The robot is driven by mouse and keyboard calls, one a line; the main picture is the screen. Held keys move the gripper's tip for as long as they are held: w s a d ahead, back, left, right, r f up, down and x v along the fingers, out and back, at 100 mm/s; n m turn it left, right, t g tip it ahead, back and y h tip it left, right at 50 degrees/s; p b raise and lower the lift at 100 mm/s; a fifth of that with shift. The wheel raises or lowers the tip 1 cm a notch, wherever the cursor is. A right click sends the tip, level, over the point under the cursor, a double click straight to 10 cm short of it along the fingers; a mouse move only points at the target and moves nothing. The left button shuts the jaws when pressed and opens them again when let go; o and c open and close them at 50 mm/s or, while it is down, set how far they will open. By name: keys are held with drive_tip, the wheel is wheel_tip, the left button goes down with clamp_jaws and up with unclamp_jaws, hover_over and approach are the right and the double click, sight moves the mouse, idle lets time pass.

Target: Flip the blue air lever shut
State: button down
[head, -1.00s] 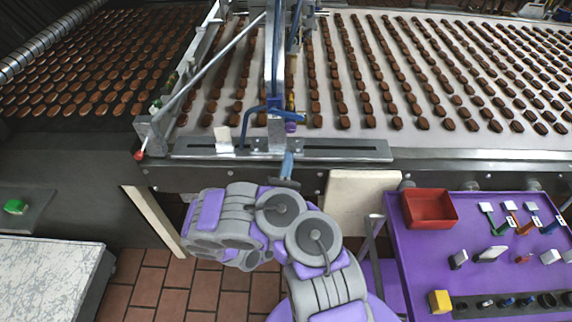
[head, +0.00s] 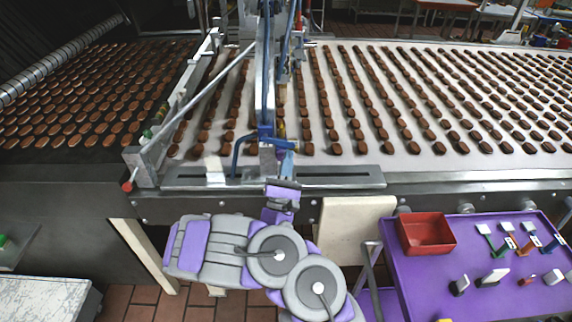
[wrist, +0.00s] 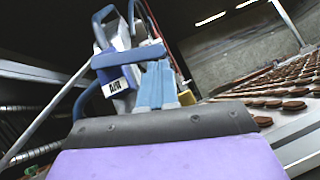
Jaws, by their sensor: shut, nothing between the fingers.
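In the head view the lever (head: 268,139) sits low on the post, above the metal rail. My gripper (wrist: 158,68) is shut and empty, its light blue fingers pointing up at the lever's right part. In the head view my gripper (head: 285,158) is right at the post, just below the lever. I cannot tell whether the fingertips touch the lever.
The conveyor (head: 345,160) carries rows of brown biscuits behind the rail. A purple table (head: 400,285) with a red bin (head: 427,234) and small tools stands at the right. A cream panel (head: 350,228) hangs under the conveyor's edge. A blue hose (head: 237,152) curves left of the post.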

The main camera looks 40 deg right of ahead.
idle(0.3)
drive_tip(key=shift+s+d+r+p, duration=0.1)
drive_tip(key=shift+r+p, duration=0.35)
drive_tip(key=shift+p, duration=0.1)
drive_tip(key=shift+s+d+r+p, duration=0.35)
drive_tip(key=shift+d+r+p, duration=0.25)
drive_tip(key=shift+p, duration=0.3)
drive_tip(key=shift+s+a+f, duration=0.2)
drive_tip(key=shift+a+f, duration=0.2)
drive_tip(key=p+v, duration=0.1)
drive_tip(key=v, duration=1.5)
drive_tip(key=shift+s+a+f, duration=0.1)
drive_tip(key=shift+f, duration=0.05)
